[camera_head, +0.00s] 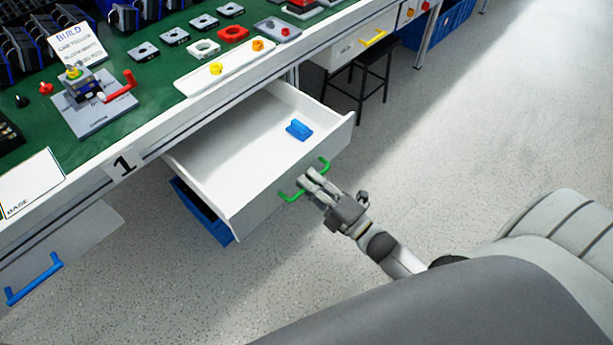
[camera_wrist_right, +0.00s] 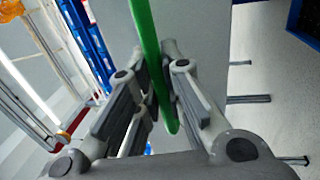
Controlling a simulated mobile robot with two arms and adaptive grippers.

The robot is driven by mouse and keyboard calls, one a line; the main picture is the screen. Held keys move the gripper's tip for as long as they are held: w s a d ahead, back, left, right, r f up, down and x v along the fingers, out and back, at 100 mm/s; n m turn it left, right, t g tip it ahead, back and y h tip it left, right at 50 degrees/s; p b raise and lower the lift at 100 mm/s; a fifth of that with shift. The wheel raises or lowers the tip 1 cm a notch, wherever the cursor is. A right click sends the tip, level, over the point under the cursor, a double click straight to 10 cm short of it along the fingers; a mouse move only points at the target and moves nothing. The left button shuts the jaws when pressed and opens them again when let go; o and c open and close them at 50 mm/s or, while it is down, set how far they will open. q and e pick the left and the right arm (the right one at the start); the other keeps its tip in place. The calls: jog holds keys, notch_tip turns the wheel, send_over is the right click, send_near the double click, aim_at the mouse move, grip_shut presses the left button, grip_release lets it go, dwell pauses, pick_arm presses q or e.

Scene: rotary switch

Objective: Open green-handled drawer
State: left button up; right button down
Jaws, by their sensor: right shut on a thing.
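The green-handled drawer (camera_head: 275,205) is pulled out from under the bench in the head view. Its inside shows, with one small blue part (camera_head: 299,129) lying in it. My right gripper (camera_head: 308,182) is at the drawer front, shut on the green handle (camera_head: 291,195). In the right wrist view, the green handle (camera_wrist_right: 147,45) passes between the two fingers of the right gripper (camera_wrist_right: 160,100). The middle of the handle is hidden by the fingers in the head view. My left gripper is not in view.
A drawer with a blue handle (camera_head: 34,279) is at the lower left, and one with a yellow handle (camera_head: 373,37) at the upper right. A dark stool (camera_head: 362,75) stands beyond the open drawer. A blue bin (camera_head: 203,212) is below it.

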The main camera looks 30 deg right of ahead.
dwell(0.3)
jog(key=c, duration=1.5)
grip_release()
jog(key=v, duration=1.2)
jog(key=shift+f, duration=0.1)
